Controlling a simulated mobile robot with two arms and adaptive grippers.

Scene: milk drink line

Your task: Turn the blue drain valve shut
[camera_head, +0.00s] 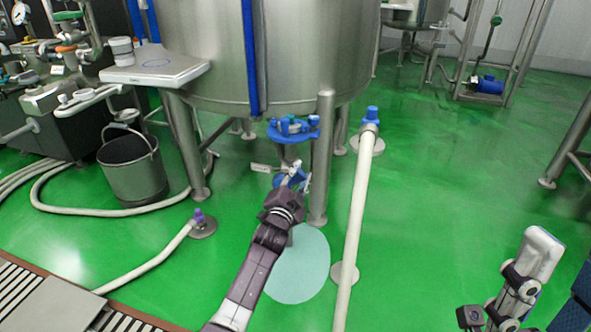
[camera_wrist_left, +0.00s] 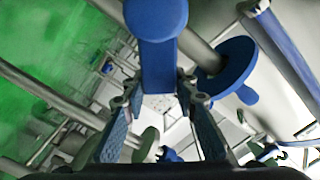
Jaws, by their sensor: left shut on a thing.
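The blue drain valve handle (camera_wrist_left: 157,65) is a flat blue lever with a rounded end. In the left wrist view it stands between the two fingers of my left gripper (camera_wrist_left: 160,100), which is shut on it. In the head view my left gripper (camera_head: 293,181) is low under the steel tank (camera_head: 290,60), beside a tank leg. It largely hides the valve there, and only bits of blue show around it. Part of my right gripper (camera_head: 520,280) shows at the lower right, away from the valve; its jaw opening is unclear.
A blue round fitting (camera_head: 293,128) is under the tank just above the valve. A steel leg (camera_head: 322,160) and a pale pipe (camera_head: 355,215) stand close on the right. A grey bucket (camera_head: 132,170) and hoses are at left. Green floor at right is mostly clear.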

